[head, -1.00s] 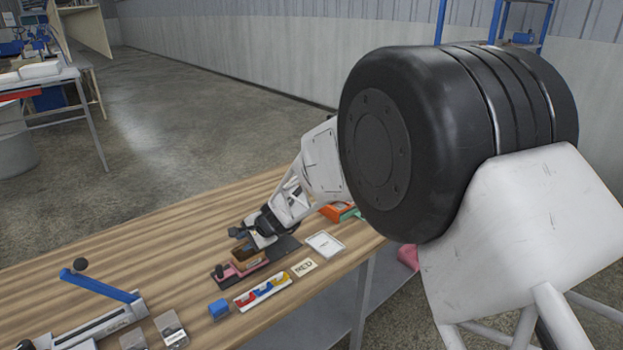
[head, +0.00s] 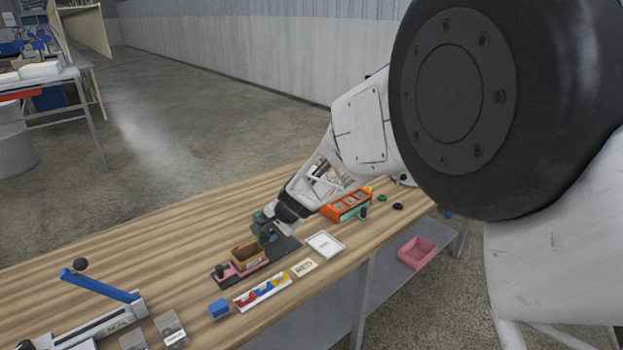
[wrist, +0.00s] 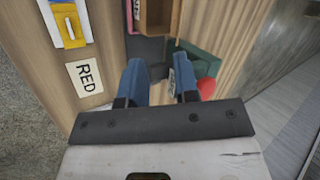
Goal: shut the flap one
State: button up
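A small brown open-topped box (head: 248,256) sits on a pink and dark base (head: 222,272) on the wooden bench. The box also shows at the top edge of the wrist view (wrist: 157,14). I cannot make out a separate flap clearly. My gripper (head: 267,235) is low over the dark plate, just right of and behind the box. In the wrist view my gripper (wrist: 160,72) has its two blue fingers apart with nothing held between them. Below the fingers are the dark plate and a small pale label. A green part (wrist: 203,60) with a red knob (wrist: 207,88) is just right of the fingers.
A blue block (head: 219,308) and a blue-handled sealer (head: 99,287) are to the left. An orange unit (head: 346,205) stands behind right. The bench's far left is clear.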

jog(key=shift+w+d+r+n+t+h, duration=2.25)
jog(key=shift+d+r+n, duration=1.15)
jog(key=shift+d+n, duration=1.4)
notch_tip(320, 180, up, 9)
jog(key=d+n+t+y, duration=0.1)
jog(key=n+t+y, duration=0.1)
jog(key=n, duration=0.9)
jog(key=shift+s+d+f+t, duration=0.15)
jog(key=shift+d+f+t, duration=0.05)
jog(key=shift+d+t, duration=0.2)
jog(key=shift+f, duration=0.1)
